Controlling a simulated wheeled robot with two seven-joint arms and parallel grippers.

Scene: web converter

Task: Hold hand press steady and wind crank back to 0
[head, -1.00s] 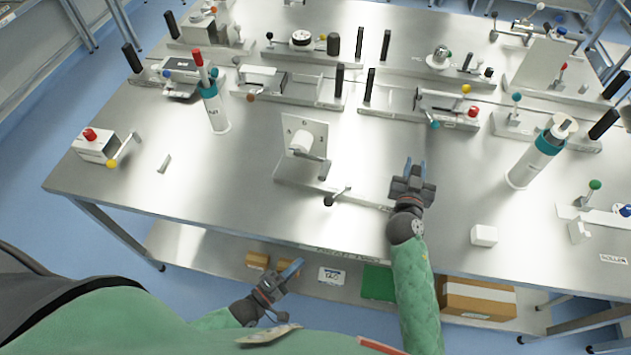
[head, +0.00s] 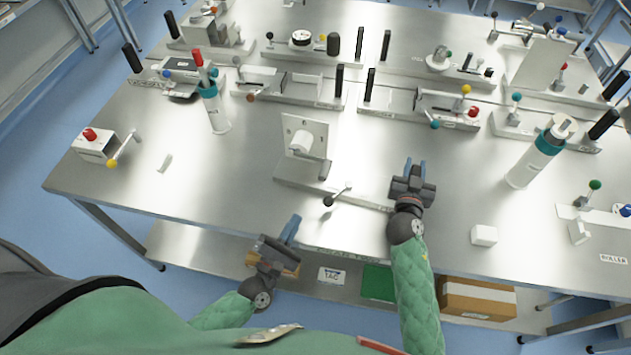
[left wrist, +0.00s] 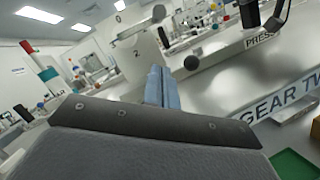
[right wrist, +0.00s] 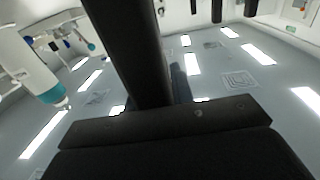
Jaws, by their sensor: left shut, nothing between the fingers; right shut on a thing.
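The hand press is a grey base (head: 290,180) with an upright white plate (head: 313,126), a white cylinder (head: 301,143) and a lever with a black ball (head: 328,201). A crank arm (head: 325,170) shows beside the cylinder, its exact angle unclear. The plate, marked "2", and the ball also show in the left wrist view (left wrist: 140,65). My right gripper (head: 414,168) is shut at the right end of the base, on a black upright handle (right wrist: 130,50). My left gripper (head: 291,229) is shut and empty, in front of the table edge below the press.
A white block (head: 484,236) lies right of my right arm. A box with a red knob (head: 93,146) and a small grey piece (head: 164,163) are at left. A lower shelf holds cartons (head: 478,299). Bare tabletop lies left of the press.

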